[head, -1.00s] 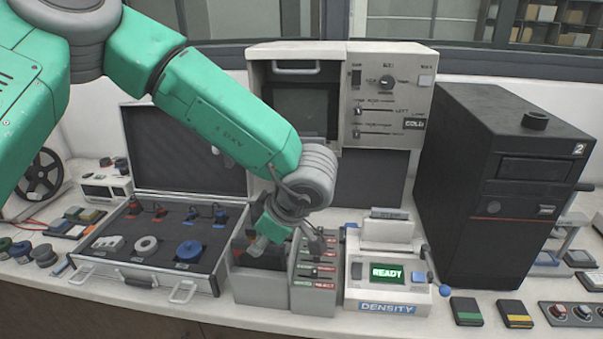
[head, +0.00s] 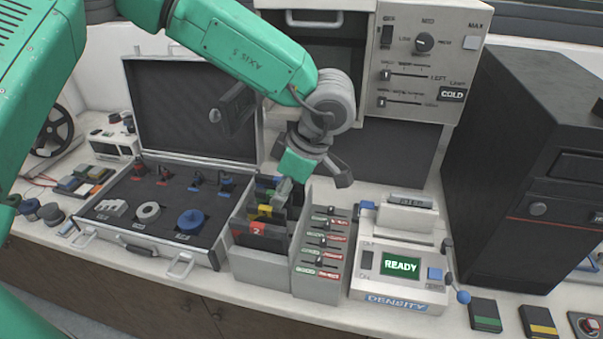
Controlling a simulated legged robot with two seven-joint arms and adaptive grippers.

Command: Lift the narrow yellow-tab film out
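The film bin (head: 262,269) is a grey open-topped box right of the case, holding several upright dark films with coloured tabs. My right gripper is not in view.
A sorter (head: 317,288) with labelled slots adjoins the bin's right side. The density reader (head: 398,290) showing READY stands right of it. The open case (head: 150,249) is left. The press (head: 440,75) rises behind, and a black cabinet (head: 500,170) stands far right.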

